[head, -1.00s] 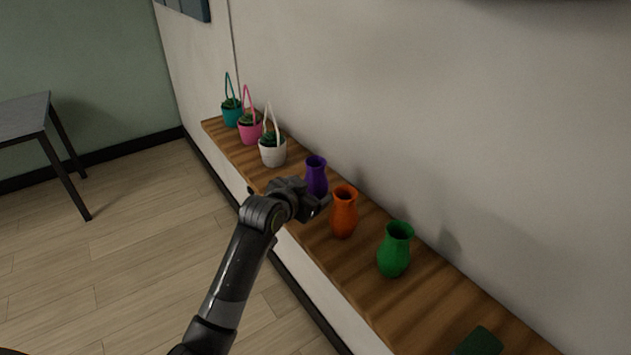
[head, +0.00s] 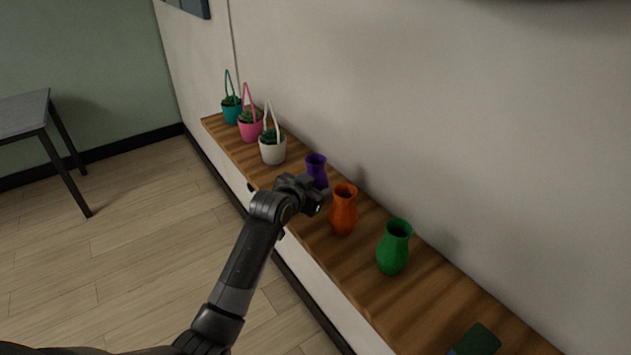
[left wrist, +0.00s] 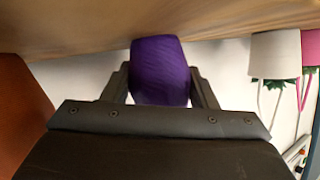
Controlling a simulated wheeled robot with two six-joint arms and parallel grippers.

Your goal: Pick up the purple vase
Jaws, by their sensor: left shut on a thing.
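The purple vase (head: 316,169) stands on the wooden shelf (head: 440,308) in the head view, its lower part hidden behind my left gripper (head: 318,192). In the left wrist view the purple vase (left wrist: 160,70) sits between the two fingers of my left gripper (left wrist: 161,88), which is shut on it. The left wrist picture appears upside down, with the shelf (left wrist: 90,25) along the top. I cannot tell whether the vase is touching the shelf or just above it. My right gripper is not in view.
An orange vase (head: 343,212) stands close to the right of my left gripper, and a green vase (head: 394,248) beyond it. A white planter (head: 272,152), a pink planter (head: 250,128) and a teal planter (head: 231,112) stand further left. The wall is close behind.

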